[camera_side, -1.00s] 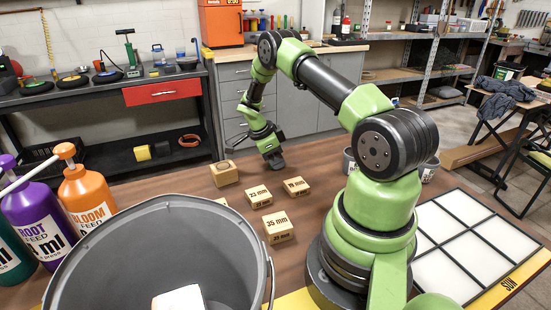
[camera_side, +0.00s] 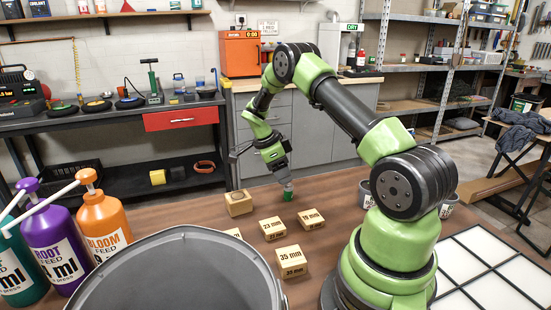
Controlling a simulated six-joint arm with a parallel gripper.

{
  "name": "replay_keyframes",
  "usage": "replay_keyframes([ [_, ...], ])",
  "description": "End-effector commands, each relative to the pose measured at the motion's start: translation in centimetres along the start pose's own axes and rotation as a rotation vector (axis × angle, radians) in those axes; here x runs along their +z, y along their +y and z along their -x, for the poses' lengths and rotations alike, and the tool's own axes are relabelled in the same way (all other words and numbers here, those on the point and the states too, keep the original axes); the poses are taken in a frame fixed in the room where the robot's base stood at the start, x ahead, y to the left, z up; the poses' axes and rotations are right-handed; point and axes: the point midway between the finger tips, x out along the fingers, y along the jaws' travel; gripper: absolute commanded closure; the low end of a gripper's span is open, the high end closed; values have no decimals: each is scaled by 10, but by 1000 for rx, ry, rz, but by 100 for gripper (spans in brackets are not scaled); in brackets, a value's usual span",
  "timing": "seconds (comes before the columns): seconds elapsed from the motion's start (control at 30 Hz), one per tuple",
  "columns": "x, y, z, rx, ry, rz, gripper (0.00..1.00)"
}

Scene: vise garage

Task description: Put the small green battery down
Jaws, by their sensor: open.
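The small green battery (camera_side: 287,196) is at the table top near the far edge, right of a wooden block with a round recess. My gripper (camera_side: 285,185) points down directly above it, with its jaws open and their tips close around or just over the battery's upper end. I cannot tell whether a finger still touches it. The battery's lower end seems to meet the brown table (camera_side: 205,225), but it is too small to be sure.
Wooden blocks stand nearby: the recessed one (camera_side: 238,203), one marked 23 mm (camera_side: 272,228), one marked 19 mm (camera_side: 311,218) and one marked 35 mm (camera_side: 292,262). A grey bucket (camera_side: 180,280) fills the front. Pump bottles (camera_side: 103,222) stand left; a white gridded panel (camera_side: 485,265) lies right.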

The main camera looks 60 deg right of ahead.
Motion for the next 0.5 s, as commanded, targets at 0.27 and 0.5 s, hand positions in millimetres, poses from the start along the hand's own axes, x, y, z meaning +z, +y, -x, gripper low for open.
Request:
replay_keyframes([
  [0.27, 0, 0, 45, -2, -1, -1, 48],
  [0.5, 5, 14, 93, -54, -66, 157, 48],
])
